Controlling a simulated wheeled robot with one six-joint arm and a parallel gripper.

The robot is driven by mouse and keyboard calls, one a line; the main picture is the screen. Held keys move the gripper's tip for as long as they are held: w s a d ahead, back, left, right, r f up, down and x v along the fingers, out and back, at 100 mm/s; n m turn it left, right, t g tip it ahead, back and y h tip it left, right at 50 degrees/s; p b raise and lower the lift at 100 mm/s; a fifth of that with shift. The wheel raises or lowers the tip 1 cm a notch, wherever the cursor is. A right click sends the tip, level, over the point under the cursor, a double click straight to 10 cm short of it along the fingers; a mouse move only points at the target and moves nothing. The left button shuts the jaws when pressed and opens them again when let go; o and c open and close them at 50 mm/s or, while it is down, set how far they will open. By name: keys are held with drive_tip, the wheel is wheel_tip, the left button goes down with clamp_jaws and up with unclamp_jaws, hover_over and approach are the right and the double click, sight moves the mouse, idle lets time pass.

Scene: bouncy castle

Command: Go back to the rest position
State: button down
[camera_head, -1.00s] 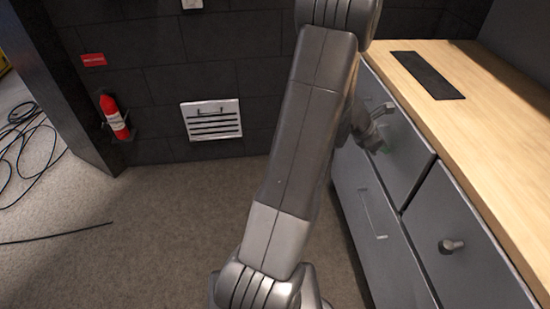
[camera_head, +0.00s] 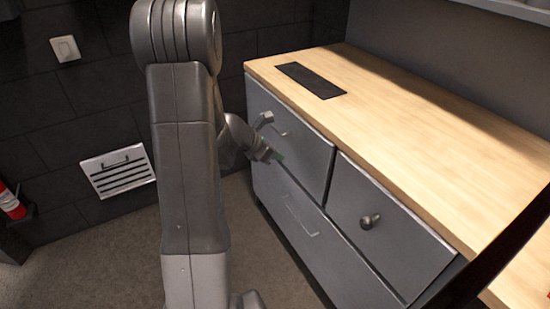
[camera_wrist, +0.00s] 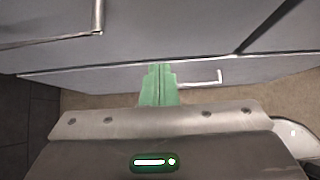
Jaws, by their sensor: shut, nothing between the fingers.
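My gripper (camera_head: 275,156) shows at the end of my arm in the head view, in front of the grey drawer cabinet's upper left drawer (camera_head: 296,132). Its green fingers (camera_wrist: 158,84) point toward the cabinet front in the wrist view. The fingers are together and hold nothing. My large arm link stands upright in the left half of the head view and hides part of the wall and floor. The fingertips look close to the drawer front, but I cannot tell the exact gap.
The cabinet carries a wooden worktop (camera_head: 420,130) with a black panel (camera_head: 311,80). A right drawer (camera_head: 388,215) has a knob; a lower drawer (camera_head: 300,235) has a bar handle. A wall vent (camera_head: 118,170) and a fire extinguisher (camera_head: 10,202) are at left. Carpet (camera_head: 262,230) lies before the cabinet.

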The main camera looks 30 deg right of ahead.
drive_tip(key=p+v, duration=0.1)
drive_tip(key=v, duration=0.6)
drive_tip(key=shift+a+r, duration=0.3)
drive_tip(key=shift+w, duration=0.1)
drive_tip(key=b, duration=0.2)
approach(297, 156)
wheel_tip(297, 156, down, 3)
drive_tip(key=shift+d+f, duration=0.25)
drive_tip(key=shift+d, duration=0.8)
drive_tip(key=shift+d+f, duration=0.3)
drive_tip(key=shift+d, duration=0.75)
